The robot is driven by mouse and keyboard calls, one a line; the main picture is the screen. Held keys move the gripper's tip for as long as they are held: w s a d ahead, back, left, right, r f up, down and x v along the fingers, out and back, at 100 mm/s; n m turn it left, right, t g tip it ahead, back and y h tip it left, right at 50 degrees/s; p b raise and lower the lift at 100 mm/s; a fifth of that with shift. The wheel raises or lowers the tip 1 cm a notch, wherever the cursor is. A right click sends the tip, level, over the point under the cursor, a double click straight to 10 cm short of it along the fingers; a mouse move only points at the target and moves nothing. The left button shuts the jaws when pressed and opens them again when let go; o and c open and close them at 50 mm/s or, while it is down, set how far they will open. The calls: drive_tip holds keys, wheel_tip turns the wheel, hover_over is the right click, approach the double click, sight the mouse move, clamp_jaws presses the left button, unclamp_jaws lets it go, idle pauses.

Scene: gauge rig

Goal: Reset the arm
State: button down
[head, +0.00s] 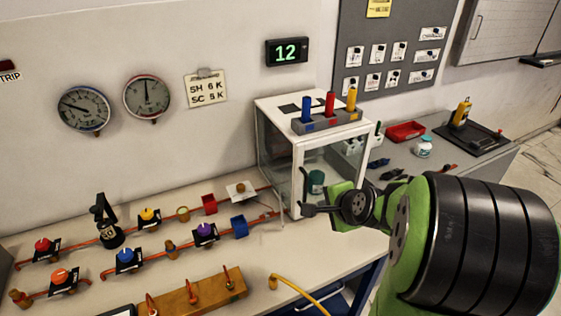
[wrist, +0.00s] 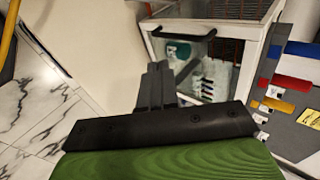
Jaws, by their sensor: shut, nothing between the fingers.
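My arm, green and black, reaches in from the right in the head view. My gripper (head: 310,210) is in front of the lower part of a glass-sided white cabinet (head: 318,126). In the wrist view my gripper's dark fingers (wrist: 157,84) are together and hold nothing. The cabinet (wrist: 273,18) is beyond them, with a dark handle (wrist: 186,34) across its front. I cannot tell from these views how far the fingertips are from the cabinet.
The bench left of the cabinet carries red pipework with colored valve knobs such as a purple one (head: 205,230), and a wooden block (head: 190,297). Two gauges (head: 84,108) and a display reading 12 (head: 287,51) are on the wall. A red tray (head: 405,131) stands right of the cabinet.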

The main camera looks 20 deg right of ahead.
drive_tip(key=s+a+r+n+g+y, duration=0.1)
drive_tip(key=s+a+r+n, duration=0.1)
drive_tip(key=a+n, duration=0.25)
drive_tip(key=s+a+r+n, duration=0.2)
drive_tip(key=s+a+n, duration=0.1)
drive_tip(key=a, duration=0.2)
drive_tip(key=s+a+r+n+g, duration=0.1)
drive_tip(key=s+a+n+g, duration=0.1)
drive_tip(key=s+a+n, duration=0.4)
drive_tip(key=s+n, duration=0.5)
drive_tip(key=s, duration=0.3)
drive_tip(key=shift+s+r+g, duration=0.15)
drive_tip(key=shift+r+g, duration=0.05)
drive_tip(key=shift+g, duration=0.2)
